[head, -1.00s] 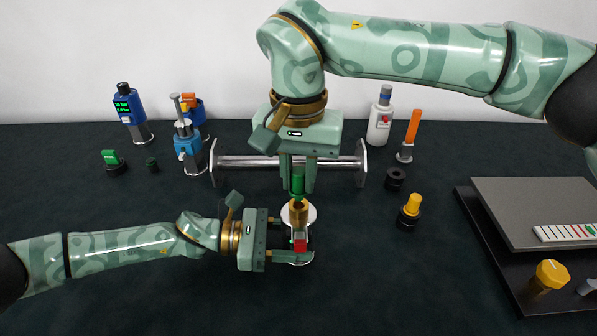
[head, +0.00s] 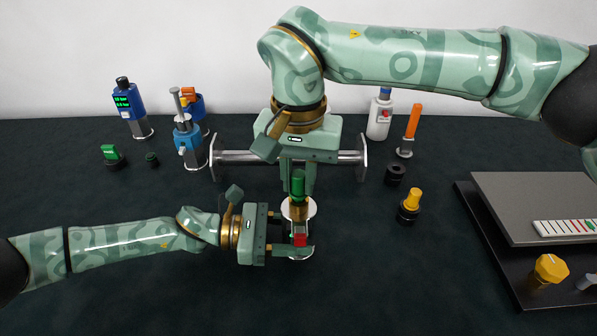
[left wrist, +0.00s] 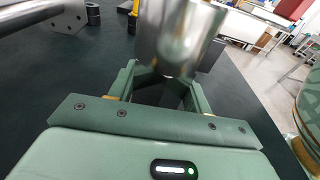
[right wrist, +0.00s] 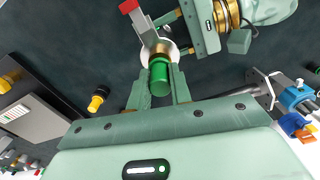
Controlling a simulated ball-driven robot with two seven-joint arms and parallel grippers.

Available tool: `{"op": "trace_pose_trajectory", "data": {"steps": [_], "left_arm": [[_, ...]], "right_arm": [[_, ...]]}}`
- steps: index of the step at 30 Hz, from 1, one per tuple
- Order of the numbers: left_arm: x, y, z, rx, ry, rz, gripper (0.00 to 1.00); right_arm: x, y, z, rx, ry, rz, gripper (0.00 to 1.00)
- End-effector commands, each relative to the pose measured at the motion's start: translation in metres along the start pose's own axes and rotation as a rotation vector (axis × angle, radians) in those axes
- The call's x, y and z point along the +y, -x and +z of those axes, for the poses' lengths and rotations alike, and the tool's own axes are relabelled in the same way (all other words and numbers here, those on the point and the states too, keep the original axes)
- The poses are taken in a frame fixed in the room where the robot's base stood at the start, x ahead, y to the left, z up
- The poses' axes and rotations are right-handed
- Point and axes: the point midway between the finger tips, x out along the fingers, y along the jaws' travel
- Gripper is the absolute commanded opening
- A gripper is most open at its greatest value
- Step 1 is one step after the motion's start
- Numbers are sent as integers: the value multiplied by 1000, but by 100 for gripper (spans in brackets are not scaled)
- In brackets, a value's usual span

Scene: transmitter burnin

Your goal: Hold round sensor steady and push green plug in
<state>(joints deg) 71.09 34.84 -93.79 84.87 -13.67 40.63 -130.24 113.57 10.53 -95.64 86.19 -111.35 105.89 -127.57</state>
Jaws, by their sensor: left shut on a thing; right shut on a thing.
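The green plug (head: 298,186) is upright between the fingers of my right gripper (head: 298,190), which is shut on it. The plug stands directly above a brass-coloured part on the round sensor (head: 311,209), which has a pale round flange and a red block (head: 300,240). I cannot tell how deep the plug sits. My left gripper (head: 298,232) is shut on the sensor from the left side. In the left wrist view the sensor's metal body (left wrist: 178,40) rises between the fingers. The right wrist view shows the green plug (right wrist: 160,78) in line with the brass part (right wrist: 160,46).
A metal pipe with end flanges (head: 240,157) lies just behind my grippers. Blue devices (head: 187,142) stand at the back left. A yellow-topped connector (head: 410,205) and black caps are to the right. A grey panel box (head: 525,200) fills the right edge. The front table is clear.

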Motion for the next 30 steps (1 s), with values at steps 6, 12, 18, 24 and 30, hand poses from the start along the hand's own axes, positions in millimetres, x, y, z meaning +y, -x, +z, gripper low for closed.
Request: {"op": "trace_pose_trajectory", "data": {"steps": [6, 12, 18, 24, 30], "left_arm": [[-1, 0, -1, 0, 1, -1, 25], [-1, 0, -1, 0, 1, -1, 25], [0, 0, -1, 0, 1, -1, 25], [-1, 0, -1, 0, 1, -1, 25], [-1, 0, -1, 0, 1, -1, 25]], "right_arm": [[0, -5, 0, -1, 0, 1, 0], [0, -9, 0, -1, 0, 1, 0], [0, -13, 0, -1, 1, 1, 0], [0, -13, 0, -1, 0, 1, 46], [0, -11, 0, 0, 0, 1, 46]]}}
